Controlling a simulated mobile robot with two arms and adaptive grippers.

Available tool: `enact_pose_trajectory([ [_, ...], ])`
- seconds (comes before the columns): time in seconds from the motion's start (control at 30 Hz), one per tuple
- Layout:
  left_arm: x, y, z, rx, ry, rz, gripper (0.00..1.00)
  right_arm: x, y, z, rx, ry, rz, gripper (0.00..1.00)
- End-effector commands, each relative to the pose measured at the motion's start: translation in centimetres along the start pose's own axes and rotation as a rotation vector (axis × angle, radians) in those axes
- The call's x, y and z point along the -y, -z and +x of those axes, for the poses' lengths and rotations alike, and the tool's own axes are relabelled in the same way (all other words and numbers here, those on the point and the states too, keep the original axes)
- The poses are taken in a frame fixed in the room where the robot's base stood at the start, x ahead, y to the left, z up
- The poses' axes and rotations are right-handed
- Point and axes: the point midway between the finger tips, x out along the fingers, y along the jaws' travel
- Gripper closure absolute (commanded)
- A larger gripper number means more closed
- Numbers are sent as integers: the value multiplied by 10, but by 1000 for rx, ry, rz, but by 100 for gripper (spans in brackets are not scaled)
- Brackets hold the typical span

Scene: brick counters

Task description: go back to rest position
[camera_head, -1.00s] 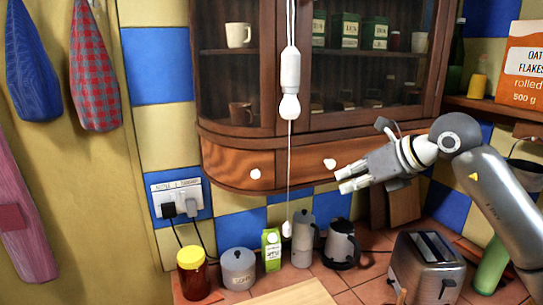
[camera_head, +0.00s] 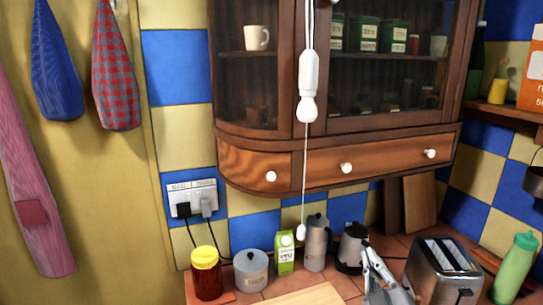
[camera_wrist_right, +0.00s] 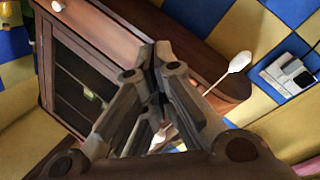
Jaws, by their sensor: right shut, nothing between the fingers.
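My right gripper (camera_head: 369,255) is low in the head view, in front of the counter between the dark kettle (camera_head: 352,246) and the toaster (camera_head: 443,270). Its fingers point up and it holds nothing. In the right wrist view its grey fingers (camera_wrist_right: 155,52) come together at the tips, with nothing between them. My left gripper is in neither view.
A light bulb (camera_head: 307,108) with a pull cord hangs before the wooden wall cabinet (camera_head: 257,162). A red jar (camera_head: 207,278), a canister (camera_head: 251,271), a green carton (camera_head: 285,252) and a green bottle (camera_head: 515,268) stand on the counter.

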Motion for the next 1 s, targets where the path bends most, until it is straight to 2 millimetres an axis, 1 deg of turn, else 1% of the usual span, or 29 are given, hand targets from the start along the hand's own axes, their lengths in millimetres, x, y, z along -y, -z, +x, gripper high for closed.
enact_pose_trajectory([
  [0.03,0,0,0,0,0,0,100,16,-34,-19,134,46,68,100],
  [0.07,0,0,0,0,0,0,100,25,-52,-30,211,73,104,100],
  [0.1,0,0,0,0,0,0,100,37,-74,-48,309,110,146,100],
  [0.17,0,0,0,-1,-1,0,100,55,-104,-77,456,170,204,100],
  [0.2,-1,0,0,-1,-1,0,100,68,-122,-98,548,212,240,100],
  [0.27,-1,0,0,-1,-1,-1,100,85,-142,-131,675,272,285,100],
  [0.3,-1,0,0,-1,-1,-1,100,96,-153,-152,752,312,311,100],
  [0.37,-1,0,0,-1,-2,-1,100,109,-164,-182,854,368,341,100],
  [0.4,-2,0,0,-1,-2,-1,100,116,-170,-201,913,402,359,100],
  [0.47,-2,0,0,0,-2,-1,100,126,-176,-228,997,453,383,100],
  [0.5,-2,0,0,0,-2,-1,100,131,-178,-245,1048,484,397,100],
  [0.57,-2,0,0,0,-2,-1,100,139,-181,-270,1121,532,416,100],
  [0.6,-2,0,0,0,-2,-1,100,143,-182,-287,1168,562,428,100],
  [0.67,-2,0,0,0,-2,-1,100,148,-181,-311,1234,610,444,100],
  [0.7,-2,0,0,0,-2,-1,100,152,-180,-328,1278,642,453,100],
  [0.8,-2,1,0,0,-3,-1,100,171,-203,-319,1279,641,445,100],
  [0.87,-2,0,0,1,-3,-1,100,183,-215,-318,1284,644,443,100],
  [1.0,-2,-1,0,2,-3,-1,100,212,-247,-319,1299,652,438,100],
])
